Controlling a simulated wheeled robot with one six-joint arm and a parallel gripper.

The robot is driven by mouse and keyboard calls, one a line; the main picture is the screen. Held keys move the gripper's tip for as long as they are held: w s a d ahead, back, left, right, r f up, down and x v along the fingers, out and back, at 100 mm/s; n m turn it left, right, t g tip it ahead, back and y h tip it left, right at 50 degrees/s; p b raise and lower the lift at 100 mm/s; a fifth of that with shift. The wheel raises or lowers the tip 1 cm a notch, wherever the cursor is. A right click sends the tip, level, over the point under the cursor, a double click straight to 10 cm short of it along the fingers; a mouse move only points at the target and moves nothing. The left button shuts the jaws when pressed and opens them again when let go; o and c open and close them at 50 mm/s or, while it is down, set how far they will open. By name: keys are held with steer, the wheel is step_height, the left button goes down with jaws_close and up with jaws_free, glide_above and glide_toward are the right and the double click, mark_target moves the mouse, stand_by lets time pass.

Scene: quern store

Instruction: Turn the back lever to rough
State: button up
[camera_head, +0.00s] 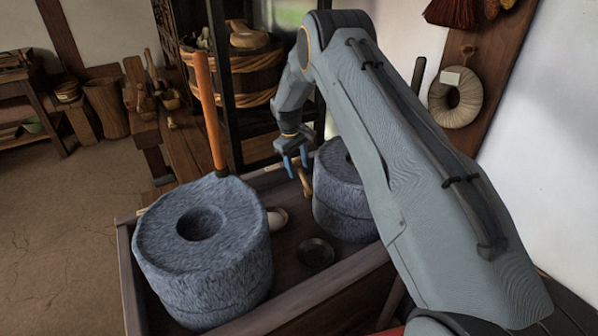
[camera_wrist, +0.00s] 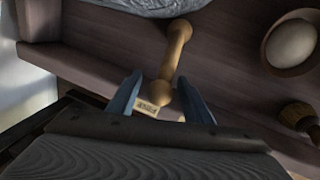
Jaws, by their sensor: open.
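The back lever (camera_head: 305,183) is a short wooden handle beside the right grey millstone (camera_head: 340,190). In the wrist view the lever (camera_wrist: 172,60) runs down from the stone's edge and ends in a round knob. My gripper (camera_head: 291,163) points down over the far side of the bench, with its blue fingers apart. In the wrist view the fingers of my gripper (camera_wrist: 168,98) stand on either side of the knob; I cannot tell whether they touch it. A small pale label (camera_wrist: 147,107) lies by the knob, its writing too small to read.
A dark bowl (camera_head: 316,253) sits on the bench between the stones. A dark rack stands behind.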

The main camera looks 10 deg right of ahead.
steer(key=shift+w+d+f, duration=0.1)
steer(key=shift+d+f, duration=0.1)
steer(key=shift+f, duration=0.95)
jaws_close()
